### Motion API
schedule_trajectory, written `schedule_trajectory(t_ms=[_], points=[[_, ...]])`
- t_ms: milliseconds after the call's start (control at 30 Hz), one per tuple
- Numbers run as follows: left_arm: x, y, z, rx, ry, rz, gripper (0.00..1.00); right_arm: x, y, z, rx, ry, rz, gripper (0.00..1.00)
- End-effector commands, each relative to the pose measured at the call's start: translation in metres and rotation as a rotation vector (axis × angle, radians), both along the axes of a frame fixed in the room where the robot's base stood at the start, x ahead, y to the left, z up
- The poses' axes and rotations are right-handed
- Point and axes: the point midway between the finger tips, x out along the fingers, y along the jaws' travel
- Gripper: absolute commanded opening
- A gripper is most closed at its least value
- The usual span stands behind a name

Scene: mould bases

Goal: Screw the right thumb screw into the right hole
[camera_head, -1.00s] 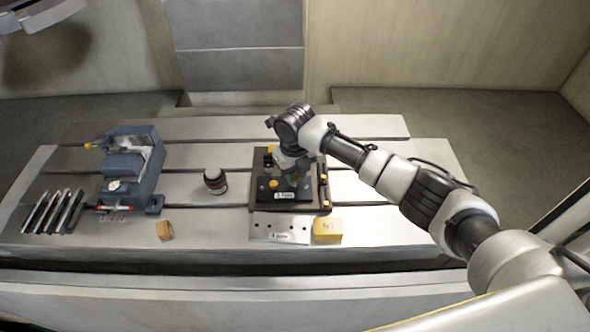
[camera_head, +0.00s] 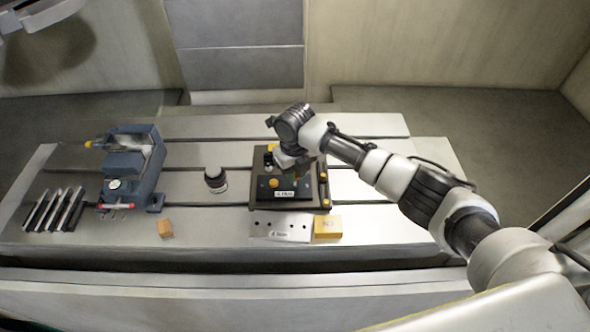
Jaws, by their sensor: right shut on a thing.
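The dark mould base (camera_head: 262,202) lies on the slotted metal table right of centre, with a black plate and a white label on its front. A yellow-headed thumb screw (camera_head: 273,182) shows on the left part of the plate. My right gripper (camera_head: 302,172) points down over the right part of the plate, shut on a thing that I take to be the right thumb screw. The gripper and wrist hide that screw and the right hole, so I cannot tell how deep the screw sits.
A blue vise (camera_head: 130,170) stands at the left, with several dark bars (camera_head: 52,210) beside it.

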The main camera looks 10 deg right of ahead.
Motion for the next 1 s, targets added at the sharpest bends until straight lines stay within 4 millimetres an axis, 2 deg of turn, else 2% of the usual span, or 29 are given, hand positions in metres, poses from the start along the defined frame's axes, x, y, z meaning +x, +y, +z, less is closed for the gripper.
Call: schedule_trajectory(t_ms=[1000], points=[[-0.0003,0.0,-0.0023,0.0,0.001,0.0,0.72,0.0002,0.0003,-0.0077,0.0,-0.001,0.0,0.0]])
